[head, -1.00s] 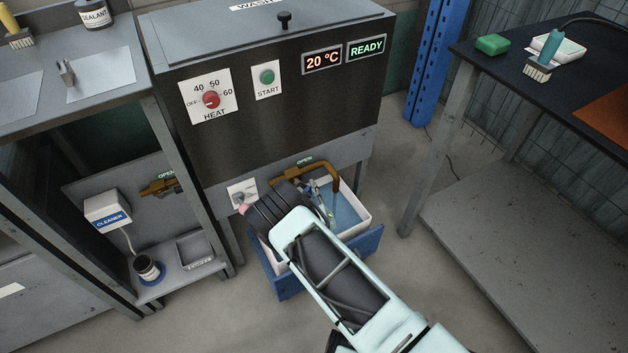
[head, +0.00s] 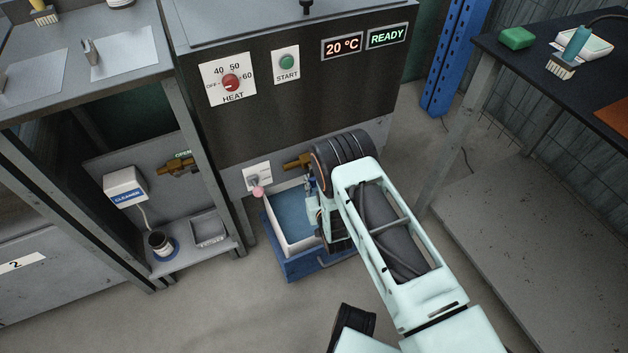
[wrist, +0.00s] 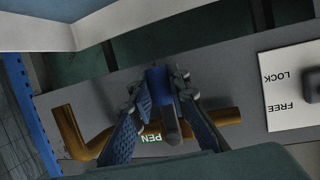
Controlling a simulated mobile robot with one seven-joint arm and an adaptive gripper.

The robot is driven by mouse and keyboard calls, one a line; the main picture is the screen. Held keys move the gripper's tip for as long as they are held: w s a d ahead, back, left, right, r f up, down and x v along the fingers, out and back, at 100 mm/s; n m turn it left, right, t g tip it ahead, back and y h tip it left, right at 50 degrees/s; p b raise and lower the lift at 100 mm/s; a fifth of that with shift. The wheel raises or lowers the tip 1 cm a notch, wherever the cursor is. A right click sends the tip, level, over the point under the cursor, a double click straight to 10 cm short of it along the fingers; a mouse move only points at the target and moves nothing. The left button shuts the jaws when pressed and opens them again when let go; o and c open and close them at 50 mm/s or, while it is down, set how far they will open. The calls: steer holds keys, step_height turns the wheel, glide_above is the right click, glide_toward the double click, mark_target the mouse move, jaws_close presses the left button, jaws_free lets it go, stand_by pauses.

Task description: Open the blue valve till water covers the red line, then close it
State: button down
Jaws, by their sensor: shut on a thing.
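The blue valve handle (wrist: 157,82) sits on a brass pipe (wrist: 72,130) in the wrist view. My gripper (wrist: 160,92) is shut on the handle, with one finger on each side. In the head view my arm hides the valve and most of the pipe; a short brass piece (head: 297,161) shows beside my wrist. A white tub (head: 275,232) in a blue holder (head: 296,268) stands below, with bluish water (head: 292,212) in it. I cannot see the red line; part of the tub is behind my arm.
A lock/free plate (wrist: 290,85) with a pink-tipped lever (head: 257,190) is left of the valve in the head view. A shelf with a cleaner dispenser (head: 125,187) stands left. A dark table (head: 545,85) is on the right. Floor in front is open.

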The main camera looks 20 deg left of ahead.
steer(key=shift+s, duration=0.15)
steer(key=c, duration=1.8)
jaws_free()
steer(key=v, duration=1.2)
